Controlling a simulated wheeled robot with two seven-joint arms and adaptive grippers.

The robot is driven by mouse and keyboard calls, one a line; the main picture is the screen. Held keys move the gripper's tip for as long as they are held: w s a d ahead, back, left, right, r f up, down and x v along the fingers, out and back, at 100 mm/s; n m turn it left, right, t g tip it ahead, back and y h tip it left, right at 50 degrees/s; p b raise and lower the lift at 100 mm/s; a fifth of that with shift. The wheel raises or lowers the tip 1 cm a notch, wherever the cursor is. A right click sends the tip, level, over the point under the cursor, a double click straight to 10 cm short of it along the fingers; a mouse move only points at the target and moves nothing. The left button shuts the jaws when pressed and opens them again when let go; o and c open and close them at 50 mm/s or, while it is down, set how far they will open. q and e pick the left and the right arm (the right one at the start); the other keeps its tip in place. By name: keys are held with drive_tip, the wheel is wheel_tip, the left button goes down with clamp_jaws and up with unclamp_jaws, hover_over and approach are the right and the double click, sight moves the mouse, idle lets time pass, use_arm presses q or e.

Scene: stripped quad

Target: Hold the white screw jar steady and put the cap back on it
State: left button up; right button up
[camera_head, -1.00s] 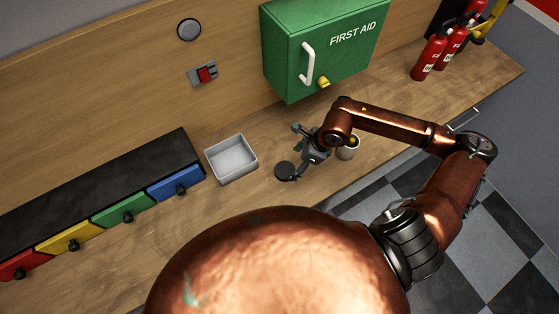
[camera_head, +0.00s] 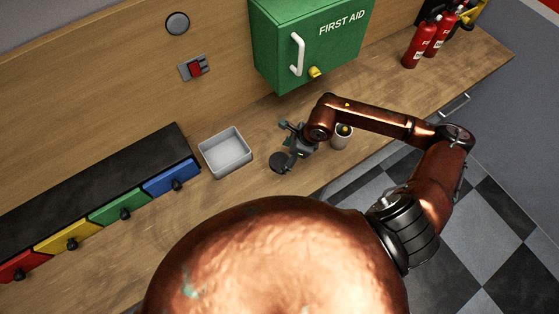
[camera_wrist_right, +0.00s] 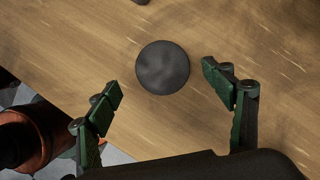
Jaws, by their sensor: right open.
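The cap, a flat round dark disc (camera_head: 278,163), lies on the wooden worktop. In the right wrist view the cap (camera_wrist_right: 162,67) lies just beyond and between my fingertips, with bare wood around it. My right gripper (camera_head: 286,145) is open and empty over the worktop beside the cap. In the wrist view its green-padded fingers (camera_wrist_right: 163,90) are spread wide. My left gripper is not in view.
An empty grey-white tray (camera_head: 225,152) sits left of the cap. Coloured drawers (camera_head: 122,209) line the left. A green first aid cabinet (camera_head: 305,45) hangs behind; fire extinguishers (camera_head: 420,45) stand at the far right.

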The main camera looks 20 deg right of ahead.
sight(280, 161)
drive_tip(key=x, duration=0.4)
drive_tip(key=shift+w+d+f+p, duration=0.1)
drive_tip(key=shift+f+p, duration=0.05)
drive_tip(key=shift+p, duration=0.15)
drive_tip(key=shift+c, duration=0.7)
drive_tip(key=c, duration=0.7)
